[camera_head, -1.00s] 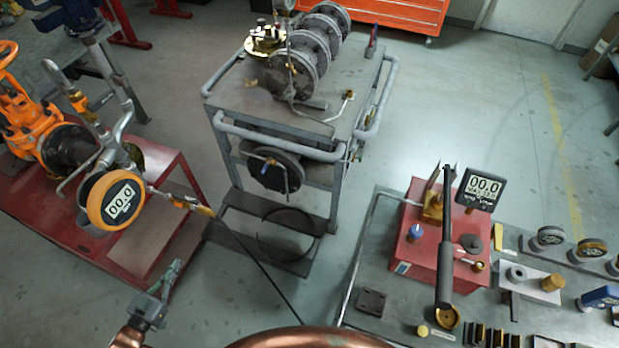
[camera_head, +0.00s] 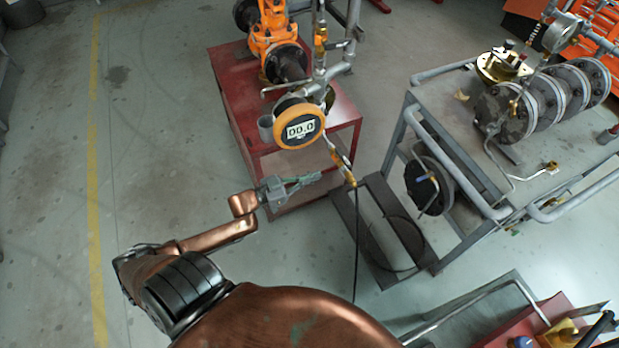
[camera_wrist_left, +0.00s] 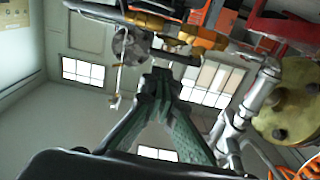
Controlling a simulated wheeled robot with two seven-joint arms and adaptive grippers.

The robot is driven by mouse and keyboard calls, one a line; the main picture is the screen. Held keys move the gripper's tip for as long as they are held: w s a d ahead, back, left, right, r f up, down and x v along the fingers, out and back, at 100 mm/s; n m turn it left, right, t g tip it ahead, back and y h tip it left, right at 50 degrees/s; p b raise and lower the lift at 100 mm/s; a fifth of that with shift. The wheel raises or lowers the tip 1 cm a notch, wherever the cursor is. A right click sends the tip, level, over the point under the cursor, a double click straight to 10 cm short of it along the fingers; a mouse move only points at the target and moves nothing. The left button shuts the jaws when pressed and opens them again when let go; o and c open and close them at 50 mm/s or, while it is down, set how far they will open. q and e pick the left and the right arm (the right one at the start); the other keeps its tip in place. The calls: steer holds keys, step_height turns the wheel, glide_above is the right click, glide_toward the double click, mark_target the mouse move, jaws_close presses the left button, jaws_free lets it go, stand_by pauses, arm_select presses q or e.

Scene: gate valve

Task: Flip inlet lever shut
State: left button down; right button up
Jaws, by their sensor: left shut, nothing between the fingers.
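The orange gate valve (camera_head: 273,38) stands on a red cart (camera_head: 345,125), with grey piping and a round orange-rimmed gauge reading 00.0 (camera_head: 300,130) at its side. A brass valve fitting (camera_head: 340,160) with a black hose hangs below the gauge. Another brass fitting (camera_head: 321,38) sits on the upright pipe above it. I cannot tell which carries the inlet lever. My left gripper (camera_head: 318,177) is shut and empty, below the gauge and left of the lower fitting, seemingly apart from it. In the left wrist view its fingertips (camera_wrist_left: 160,82) meet below brass fittings (camera_wrist_left: 150,22).
A grey cart (camera_head: 450,110) with a flanged pipe assembly (camera_head: 540,100) stands to the right. The black hose (camera_head: 356,240) runs down past a low frame (camera_head: 375,225). A red box (camera_head: 540,325) shows at the bottom right. The floor at left is clear.

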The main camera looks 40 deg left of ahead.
mark_target(345, 164)
arm_select(q)
steer(key=b+x, duration=0.1)
steer(key=x, duration=0.8)
steer(key=shift+w+b, duration=0.15)
steer(key=shift+b, duration=0.25)
arm_select(e)
steer(key=shift+s+f, duration=0.25)
steer(key=shift+f, duration=0.25)
steer(key=shift+s+f, duration=0.25)
steer(key=shift+f, duration=0.2)
steer(key=shift+r, duration=0.1)
